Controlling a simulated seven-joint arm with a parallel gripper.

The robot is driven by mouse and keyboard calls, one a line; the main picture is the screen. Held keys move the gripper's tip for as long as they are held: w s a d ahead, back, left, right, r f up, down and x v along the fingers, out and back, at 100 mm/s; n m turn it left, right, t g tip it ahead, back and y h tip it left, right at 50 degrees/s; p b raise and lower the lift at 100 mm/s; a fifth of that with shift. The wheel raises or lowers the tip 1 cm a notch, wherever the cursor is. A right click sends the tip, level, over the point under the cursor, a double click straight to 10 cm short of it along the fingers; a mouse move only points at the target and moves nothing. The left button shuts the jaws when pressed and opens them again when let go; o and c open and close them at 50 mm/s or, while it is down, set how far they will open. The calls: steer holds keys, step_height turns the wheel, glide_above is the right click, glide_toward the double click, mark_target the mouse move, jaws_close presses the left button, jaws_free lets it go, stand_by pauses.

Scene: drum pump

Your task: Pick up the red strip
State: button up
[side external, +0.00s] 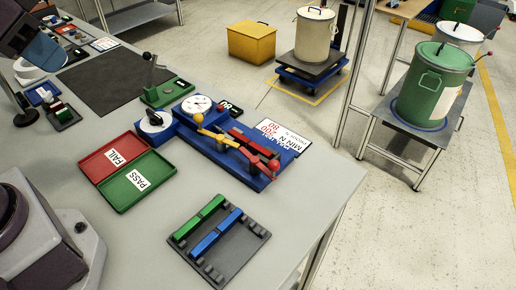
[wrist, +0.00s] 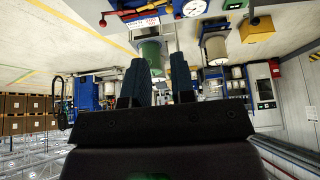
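The fixture (wrist: 150,8) shows only at that view's top edge, well away from the fingers.
A red FAIL tray (side external: 98,168) and a green PASS tray (side external: 127,195) lie left of the fixture. The table is bare around the rack. Drums stand beyond the table.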

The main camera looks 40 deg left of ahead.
step_height(320, 180, down, 2)
steer(key=w+g, duration=0.1)
steer(key=m+g, duration=0.5)
steer(key=m, duration=1.3)
glide_above(254, 144)
step_height(254, 144, down, 17)
step_height(254, 144, down, 12)
steer(key=shift+f, duration=0.25)
steer(key=shift+c, duration=0.2)
jaws_close()
